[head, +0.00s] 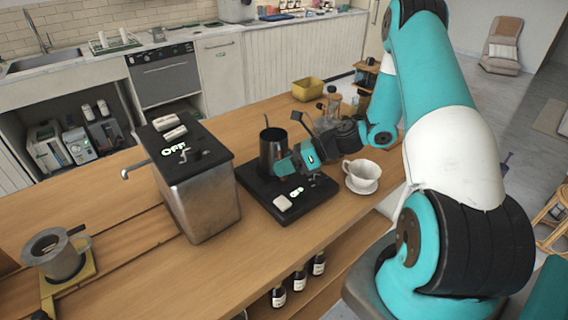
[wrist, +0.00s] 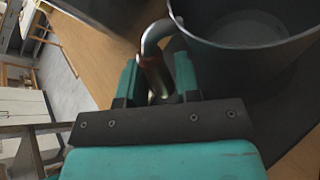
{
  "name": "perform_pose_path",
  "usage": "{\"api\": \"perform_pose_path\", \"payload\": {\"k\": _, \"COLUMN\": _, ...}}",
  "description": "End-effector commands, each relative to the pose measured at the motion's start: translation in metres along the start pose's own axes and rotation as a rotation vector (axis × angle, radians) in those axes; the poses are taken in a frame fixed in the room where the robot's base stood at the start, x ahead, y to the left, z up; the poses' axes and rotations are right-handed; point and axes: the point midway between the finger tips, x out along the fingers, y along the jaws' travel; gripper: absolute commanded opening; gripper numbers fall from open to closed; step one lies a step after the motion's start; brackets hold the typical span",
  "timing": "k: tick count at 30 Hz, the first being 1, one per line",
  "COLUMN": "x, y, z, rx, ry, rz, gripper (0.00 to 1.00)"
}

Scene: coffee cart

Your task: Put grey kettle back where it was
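The grey kettle (head: 272,152) is an open-topped metal pot. It stands upright at the back left of a black flat base (head: 258,187), and appears to rest on it. My gripper (head: 297,157) comes in from the right at the kettle's handle side. In the wrist view, the fingers of my gripper (wrist: 157,78) are on both sides of the kettle's handle (wrist: 152,72), close against it. The open kettle (wrist: 240,45) fills the upper right there and looks empty inside. In the head view, the handle is partly hidden by my gripper.
A metal box (head: 200,195) with a glowing OFF sign and a tap stands left of the base. A white cup on a saucer (head: 361,176) is close at right. A pour-over dripper stand (head: 58,258) is at far left.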

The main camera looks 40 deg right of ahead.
Motion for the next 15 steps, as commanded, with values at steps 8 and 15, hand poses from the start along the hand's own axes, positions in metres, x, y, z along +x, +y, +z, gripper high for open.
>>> {"api": "perform_pose_path", "payload": {"k": 8, "x": 0.000, "y": 0.000, "z": 0.001, "rx": 0.000, "ry": 0.000, "rz": 0.000, "gripper": 0.47}}
{"api": "perform_pose_path", "payload": {"k": 15, "x": -0.017, "y": -0.001, "z": 0.002, "rx": -0.001, "ry": -0.001, "rz": -0.005, "gripper": 0.47}}
